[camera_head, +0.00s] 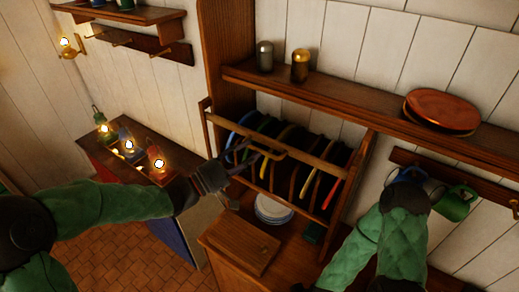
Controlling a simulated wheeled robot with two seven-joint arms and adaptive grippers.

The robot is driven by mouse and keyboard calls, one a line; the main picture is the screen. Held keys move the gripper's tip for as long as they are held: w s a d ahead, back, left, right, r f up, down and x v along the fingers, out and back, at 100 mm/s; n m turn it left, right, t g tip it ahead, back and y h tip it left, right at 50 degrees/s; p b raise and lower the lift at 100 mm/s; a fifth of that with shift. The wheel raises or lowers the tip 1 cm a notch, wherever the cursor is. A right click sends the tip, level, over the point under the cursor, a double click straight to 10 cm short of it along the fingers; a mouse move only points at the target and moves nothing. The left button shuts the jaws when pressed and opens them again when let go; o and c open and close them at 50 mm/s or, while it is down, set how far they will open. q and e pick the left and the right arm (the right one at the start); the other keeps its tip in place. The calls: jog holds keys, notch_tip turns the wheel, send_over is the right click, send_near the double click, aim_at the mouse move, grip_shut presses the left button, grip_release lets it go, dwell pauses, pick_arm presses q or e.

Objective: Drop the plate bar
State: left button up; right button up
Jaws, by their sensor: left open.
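The plate bar (318,162) is a light wooden rod running across the front of the plate rack (357,165), with a brass-coloured piece (268,152) near its middle. Several coloured plates stand on edge behind it. My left gripper (241,160) is open, with its fingers close to the bar, left of the brass-coloured piece. I cannot tell whether they touch it. My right gripper (416,178) is at the right, by the hanging mugs. Its fingers are mostly hidden by the wrist and merge with a blue shape.
White plates (272,208) are stacked on the counter below the rack, next to a wooden board (240,246). A shelf above holds two metal shakers (300,66) and copper-coloured plates (442,108). A green mug (455,204) hangs at right. Lit lanterns (157,160) stand at left.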

aim_at(256, 150)
pick_arm(q)
jog(key=shift+x, duration=1.8)
jog(key=shift+a, duration=0.15)
grip_shut()
